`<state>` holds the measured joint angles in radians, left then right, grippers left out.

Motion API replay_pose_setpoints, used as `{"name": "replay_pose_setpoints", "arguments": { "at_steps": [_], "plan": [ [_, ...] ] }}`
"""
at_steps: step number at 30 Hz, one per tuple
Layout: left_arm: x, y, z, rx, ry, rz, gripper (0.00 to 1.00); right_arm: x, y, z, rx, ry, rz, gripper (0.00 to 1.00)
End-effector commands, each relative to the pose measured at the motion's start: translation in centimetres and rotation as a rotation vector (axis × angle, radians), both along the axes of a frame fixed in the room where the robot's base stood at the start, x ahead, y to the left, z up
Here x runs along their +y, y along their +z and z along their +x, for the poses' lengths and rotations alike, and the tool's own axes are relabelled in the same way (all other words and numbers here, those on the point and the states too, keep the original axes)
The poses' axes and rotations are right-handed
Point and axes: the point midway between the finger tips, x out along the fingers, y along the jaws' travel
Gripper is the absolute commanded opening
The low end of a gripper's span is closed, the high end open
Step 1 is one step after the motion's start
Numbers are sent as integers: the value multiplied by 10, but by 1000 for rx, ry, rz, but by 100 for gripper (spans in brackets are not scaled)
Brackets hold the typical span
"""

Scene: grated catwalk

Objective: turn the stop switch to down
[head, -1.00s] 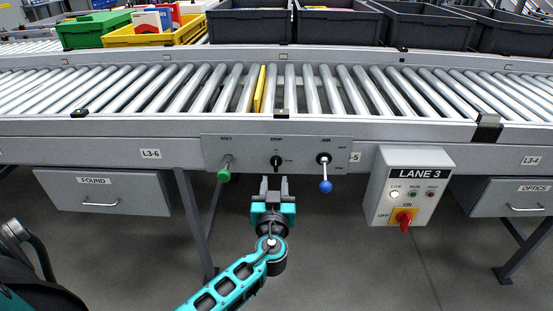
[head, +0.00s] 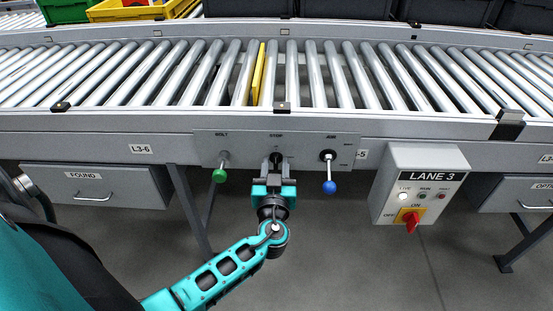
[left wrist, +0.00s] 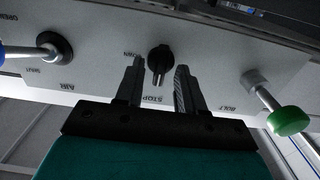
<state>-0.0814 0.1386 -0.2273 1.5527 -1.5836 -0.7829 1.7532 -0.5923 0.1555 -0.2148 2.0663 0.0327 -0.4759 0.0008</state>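The stop switch is a small black rotary knob (head: 276,157) under the STOP label on the grey control panel (head: 246,158). In the left wrist view the knob (left wrist: 159,58) shows a pale mark on its side facing the STOP label. A DOWN label is beside it. My left gripper (head: 275,167) is in front of the knob. In the left wrist view its two fingers (left wrist: 159,70) are apart, one on each side of the knob, with gaps visible, so it is open and empty. In the head view the fingers partly cover the knob. My right gripper is not in view.
A green-knobbed BOLT lever (head: 219,174) is left of the switch and a blue-knobbed lever (head: 329,186) right of it, both close. The LANE 3 box (head: 389,207) with a red switch (head: 411,220) is further right. The roller conveyor (head: 350,75) runs above.

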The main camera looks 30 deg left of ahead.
Motion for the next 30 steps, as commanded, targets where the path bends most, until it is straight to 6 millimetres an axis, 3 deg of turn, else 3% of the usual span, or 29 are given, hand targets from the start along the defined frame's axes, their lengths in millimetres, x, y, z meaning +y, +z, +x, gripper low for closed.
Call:
{"name": "replay_pose_setpoints", "arguments": {
  "at_steps": [10, 22, 30],
  "plan": [
    [-1, 0, -1, 0, 0, 0, 38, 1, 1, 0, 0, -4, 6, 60],
    [0, 0, -1, 0, 0, 0, 0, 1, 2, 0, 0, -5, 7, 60],
    [0, 0, -1, 1, 0, 1, 0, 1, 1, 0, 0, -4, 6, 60]
  ]
}}
